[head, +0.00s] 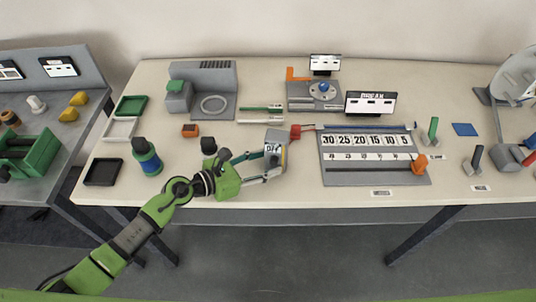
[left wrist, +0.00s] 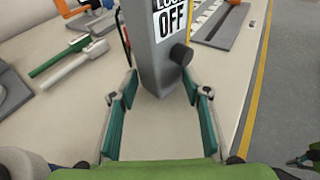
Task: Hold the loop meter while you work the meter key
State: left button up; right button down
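The loop meter (head: 274,147) is a grey upright box near the middle of the table, with a white label reading OFF. In the left wrist view the meter (left wrist: 158,62) stands upright between my left fingertips. A dark round knob (left wrist: 181,54), possibly the meter key, sticks out of its right side there. My left gripper (head: 272,163) reaches it from the left, low over the tabletop. In the left wrist view the gripper (left wrist: 160,84) is open, one finger on each side of the meter, with narrow gaps seeming to show.
A numbered scale board (head: 372,177) lies right of the meter, with a red-ended bar (head: 295,132) close behind the meter. Green and white sticks (head: 262,109) lie behind. A blue-green bottle (head: 148,161) and a dark knob (head: 209,146) stand near my left arm.

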pick_arm(q)
grip_shut()
jog(key=shift+o, duration=1.9)
grip_release()
